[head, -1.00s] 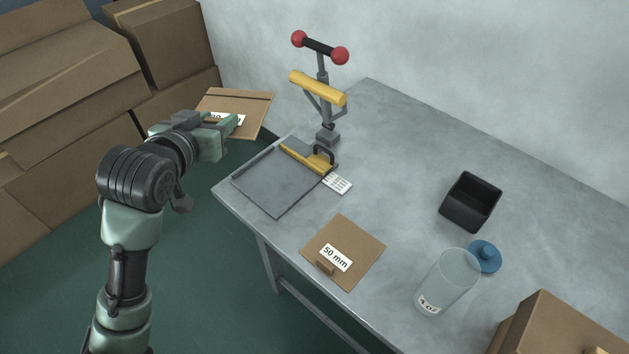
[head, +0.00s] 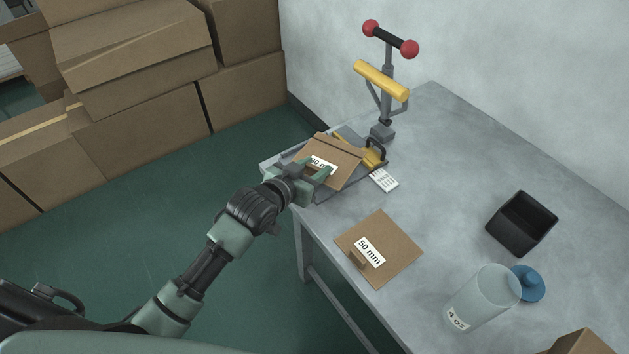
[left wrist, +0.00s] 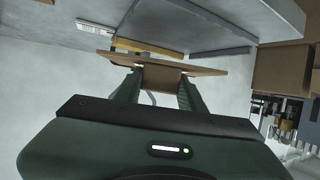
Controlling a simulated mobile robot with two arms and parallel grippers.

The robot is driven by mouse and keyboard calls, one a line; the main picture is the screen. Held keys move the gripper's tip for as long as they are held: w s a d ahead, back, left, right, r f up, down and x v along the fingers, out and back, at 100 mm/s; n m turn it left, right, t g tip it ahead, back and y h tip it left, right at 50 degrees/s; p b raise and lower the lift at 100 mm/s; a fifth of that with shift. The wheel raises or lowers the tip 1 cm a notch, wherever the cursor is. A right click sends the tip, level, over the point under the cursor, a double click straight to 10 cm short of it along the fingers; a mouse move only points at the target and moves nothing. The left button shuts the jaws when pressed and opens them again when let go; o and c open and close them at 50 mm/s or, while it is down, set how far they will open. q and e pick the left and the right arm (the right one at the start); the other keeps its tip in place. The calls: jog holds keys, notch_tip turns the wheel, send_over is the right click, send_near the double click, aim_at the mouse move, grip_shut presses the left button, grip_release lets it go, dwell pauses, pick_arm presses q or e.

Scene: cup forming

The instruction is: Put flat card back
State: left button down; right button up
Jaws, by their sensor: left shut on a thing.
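My left gripper (head: 318,177) is shut on a flat brown card (head: 337,159) with a white label, partly hidden by the fingers. The card is tilted and overlaps the grey plate of the press in the head view; I cannot tell whether it touches. In the left wrist view the card (left wrist: 205,68) shows nearly edge-on beyond the two fingers (left wrist: 160,85). A second brown card (head: 396,240), labelled "50 mm", lies flat on the table. My right gripper is not in view.
The press (head: 382,80) has a yellow handle and red knobs. A white tag (head: 384,180) lies by it. A black bin (head: 521,223), a clear "4 oz" jar (head: 482,297) and a blue lid (head: 529,284) stand at the right. Cardboard boxes (head: 140,120) are stacked at the left.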

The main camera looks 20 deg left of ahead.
pick_arm(q)
jog(key=shift+f, duration=0.75)
notch_tip(320, 180, down, 3)
jog(key=shift+r, duration=0.2)
jog(key=shift+f, duration=0.55)
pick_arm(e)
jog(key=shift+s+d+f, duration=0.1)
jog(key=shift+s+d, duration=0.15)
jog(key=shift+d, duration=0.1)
pick_arm(q)
jog(key=shift+f, duration=0.15)
jog(key=c, duration=0.9)
grip_release()
jog(key=shift+o, duration=0.2)
